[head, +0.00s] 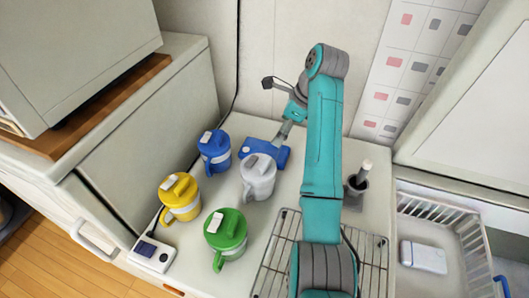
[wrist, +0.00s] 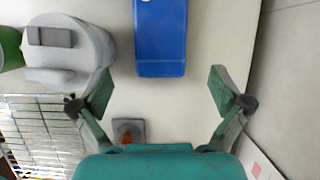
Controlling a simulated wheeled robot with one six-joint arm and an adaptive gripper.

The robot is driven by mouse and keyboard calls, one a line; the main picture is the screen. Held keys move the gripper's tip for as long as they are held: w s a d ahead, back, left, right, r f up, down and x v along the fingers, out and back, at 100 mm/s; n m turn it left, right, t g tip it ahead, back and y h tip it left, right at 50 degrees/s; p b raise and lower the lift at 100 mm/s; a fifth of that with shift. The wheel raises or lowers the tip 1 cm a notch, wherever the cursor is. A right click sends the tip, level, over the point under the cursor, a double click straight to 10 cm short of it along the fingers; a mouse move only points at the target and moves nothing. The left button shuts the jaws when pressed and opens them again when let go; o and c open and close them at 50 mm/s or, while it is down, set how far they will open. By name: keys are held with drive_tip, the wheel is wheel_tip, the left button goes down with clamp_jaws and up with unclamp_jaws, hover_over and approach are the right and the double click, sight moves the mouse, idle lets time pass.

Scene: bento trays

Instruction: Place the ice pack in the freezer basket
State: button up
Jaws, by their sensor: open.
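The ice pack, a flat blue block (head: 265,155), lies on the pale counter behind the white mug. My gripper (head: 283,133) is over the counter at the ice pack's right end in the head view. In the wrist view my gripper (wrist: 162,88) is open, its fingers wide apart and nothing between them; the ice pack lies beyond the fingertips. The freezer basket (head: 470,222), white and slatted, is at the lower right and holds a pale block (head: 423,257).
A white mug (head: 258,176) stands close to the ice pack. Blue (head: 214,151), yellow (head: 180,198) and green (head: 226,233) mugs stand nearby. A wire rack (head: 272,262), a dark cup with a utensil (head: 355,190) and a small scale (head: 151,254) are also on the counter.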

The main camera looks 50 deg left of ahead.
hover_over(266, 149)
drive_tip(key=w+d, duration=0.1)
drive_tip(key=d, duration=0.1)
drive_tip(key=f, duration=0.5)
drive_tip(key=shift+d, duration=0.2)
drive_tip(key=shift+x, duration=2.75)
drive_tip(key=shift+a+r, duration=0.1)
drive_tip(key=shift+a, duration=0.05)
drive_tip(key=c, duration=1.3)
drive_tip(key=shift+r, duration=0.1)
